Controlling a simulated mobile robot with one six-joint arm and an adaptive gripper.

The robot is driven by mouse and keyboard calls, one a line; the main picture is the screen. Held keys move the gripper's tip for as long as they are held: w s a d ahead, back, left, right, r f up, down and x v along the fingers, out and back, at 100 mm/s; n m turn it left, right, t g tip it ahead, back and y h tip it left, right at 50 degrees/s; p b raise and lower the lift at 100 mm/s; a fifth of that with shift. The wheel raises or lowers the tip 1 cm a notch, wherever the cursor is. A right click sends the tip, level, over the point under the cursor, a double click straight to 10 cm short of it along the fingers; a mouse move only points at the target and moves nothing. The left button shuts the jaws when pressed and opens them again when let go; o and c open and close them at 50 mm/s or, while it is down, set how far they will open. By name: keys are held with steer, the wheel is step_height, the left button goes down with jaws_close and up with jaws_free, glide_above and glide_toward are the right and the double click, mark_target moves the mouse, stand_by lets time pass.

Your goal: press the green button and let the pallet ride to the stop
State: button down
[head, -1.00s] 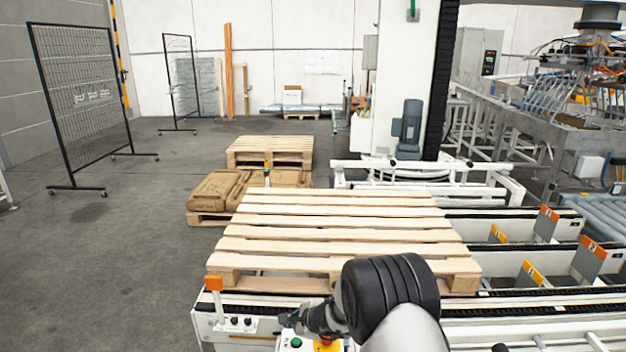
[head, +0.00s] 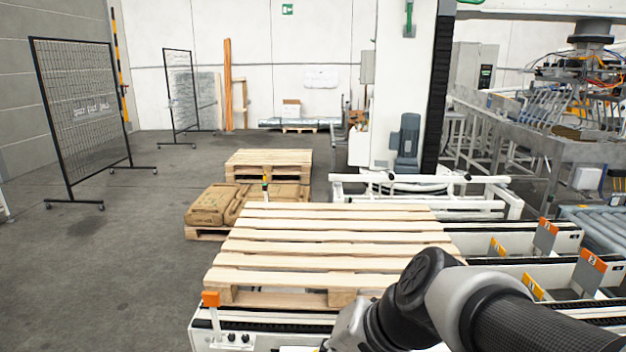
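A pale wooden pallet (head: 330,250) lies flat and empty on the conveyor (head: 262,325) in the middle of the head view. Its near right corner is hidden behind my arm. A small control box (head: 232,338) with dark knobs sits at the conveyor's near left end, below an orange block on a post (head: 211,299). The green button is not visible; it is below the picture edge or behind my arm. My arm crosses the lower right, and my gripper is out of the picture. I cannot tell which part is the stop.
Behind the pallet are brown sacks on a low pallet (head: 214,204) and a stack of pallets (head: 268,165). Orange-tipped guide plates (head: 593,260) stand on the conveyor at right. Mesh screens (head: 80,115) stand at left; the grey floor there is clear.

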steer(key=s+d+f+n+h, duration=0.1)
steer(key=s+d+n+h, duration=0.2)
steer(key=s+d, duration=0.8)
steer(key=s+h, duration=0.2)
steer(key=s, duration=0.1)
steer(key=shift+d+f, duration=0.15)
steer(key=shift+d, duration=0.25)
